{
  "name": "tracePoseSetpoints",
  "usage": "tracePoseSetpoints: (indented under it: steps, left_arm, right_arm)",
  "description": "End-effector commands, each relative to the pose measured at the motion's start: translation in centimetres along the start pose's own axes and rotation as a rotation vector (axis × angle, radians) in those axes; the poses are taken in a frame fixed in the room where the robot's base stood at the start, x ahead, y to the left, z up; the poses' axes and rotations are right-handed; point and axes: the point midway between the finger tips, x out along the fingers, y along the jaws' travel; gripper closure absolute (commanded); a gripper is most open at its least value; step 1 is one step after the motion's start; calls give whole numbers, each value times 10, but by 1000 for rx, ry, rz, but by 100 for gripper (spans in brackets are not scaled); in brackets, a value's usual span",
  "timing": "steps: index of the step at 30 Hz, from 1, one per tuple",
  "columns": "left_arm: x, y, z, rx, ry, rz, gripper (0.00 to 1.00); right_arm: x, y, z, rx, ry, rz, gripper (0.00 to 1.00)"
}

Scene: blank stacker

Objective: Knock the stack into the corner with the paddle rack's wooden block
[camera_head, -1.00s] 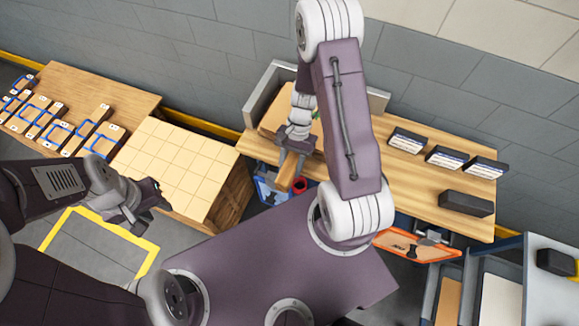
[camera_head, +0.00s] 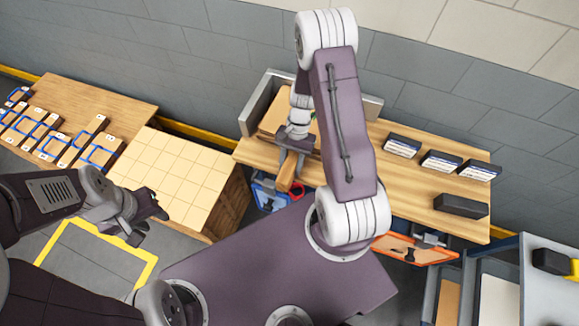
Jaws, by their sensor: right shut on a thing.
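My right gripper (camera_head: 293,160) is shut on a wooden block (camera_head: 286,178) at the front edge of the wooden table, beside the stack. The stack (camera_head: 274,122) of light wooden sheets lies against the grey corner fence (camera_head: 258,104) at the table's back left. My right arm hides much of the stack and part of the fence, so I cannot tell whether the stack touches both walls or whether the block touches it. My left gripper (camera_head: 150,212) is empty over the floor at the left; its fingers look apart.
Dark boxes with white labels (camera_head: 440,161) and a black block (camera_head: 461,206) stand on the table's right part. A pale tiled block (camera_head: 175,170) and a bench with several blue-framed wooden blocks (camera_head: 100,150) are at the left. Blue and orange bins hang below the table.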

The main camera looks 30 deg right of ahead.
Motion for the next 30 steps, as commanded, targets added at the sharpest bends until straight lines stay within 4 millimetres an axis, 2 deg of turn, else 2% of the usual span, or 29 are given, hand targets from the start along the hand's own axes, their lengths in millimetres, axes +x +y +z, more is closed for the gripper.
tracePoseSetpoints:
  steps: [15, 25, 30]
  left_arm:
    - [-3, 0, 0, 0, 0, 0, 64]
    - [-3, 0, 0, 0, 0, 0, 64]
    - [-3, 0, 0, 0, 0, 0, 64]
  right_arm:
    - [-7, 0, -16, 0, 6, -3, 100]
    - [-7, -1, -16, -1, 9, -3, 100]
    - [-4, -1, -7, -2, 6, -2, 100]
